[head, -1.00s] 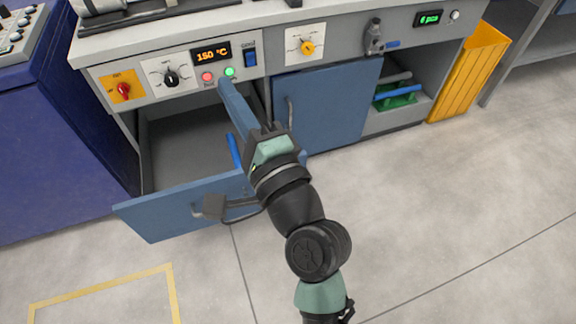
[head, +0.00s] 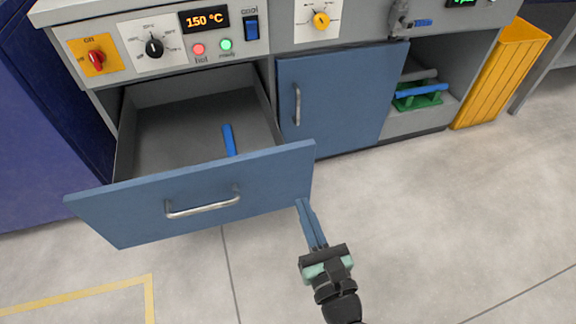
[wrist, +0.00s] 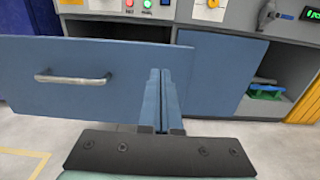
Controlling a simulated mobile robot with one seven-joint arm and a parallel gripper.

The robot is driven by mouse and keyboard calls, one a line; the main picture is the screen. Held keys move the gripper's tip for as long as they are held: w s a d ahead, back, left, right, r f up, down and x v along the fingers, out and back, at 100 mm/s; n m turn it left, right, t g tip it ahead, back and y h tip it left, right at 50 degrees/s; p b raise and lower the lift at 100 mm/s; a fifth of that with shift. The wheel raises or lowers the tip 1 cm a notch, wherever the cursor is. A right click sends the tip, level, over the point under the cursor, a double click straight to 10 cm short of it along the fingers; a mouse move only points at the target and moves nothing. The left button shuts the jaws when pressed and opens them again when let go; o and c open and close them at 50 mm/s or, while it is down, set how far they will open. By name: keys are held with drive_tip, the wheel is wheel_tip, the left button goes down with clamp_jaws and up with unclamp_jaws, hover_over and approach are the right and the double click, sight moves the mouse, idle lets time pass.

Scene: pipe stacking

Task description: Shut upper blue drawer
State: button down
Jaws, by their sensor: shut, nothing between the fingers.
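The upper blue drawer (head: 130,210) is pulled far out of the workbench, with a silver bar handle on its front. It also shows in the wrist view (wrist: 30,92). A blue pipe (head: 229,140) lies inside it. My gripper (head: 302,203) is shut and empty, with its long blue-grey fingers together. In the head view the fingertips appear at the lower right corner of the drawer front. In the wrist view the fingers (wrist: 162,75) overlap the right end of the drawer front; I cannot tell whether they touch it.
A blue cabinet door (head: 340,105) is right of the drawer and looks closed. An open shelf beyond holds a green rack (head: 417,101) with a blue pipe. A yellow bin (head: 500,75) stands at the right. The floor in front is clear.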

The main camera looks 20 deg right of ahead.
sight(283, 154)
drive_tip(key=w+b, duration=0.1)
drive_tip(key=w, duration=1)
drive_tip(key=shift+w+b, duration=0.15)
drive_tip(key=shift+b, duration=0.2)
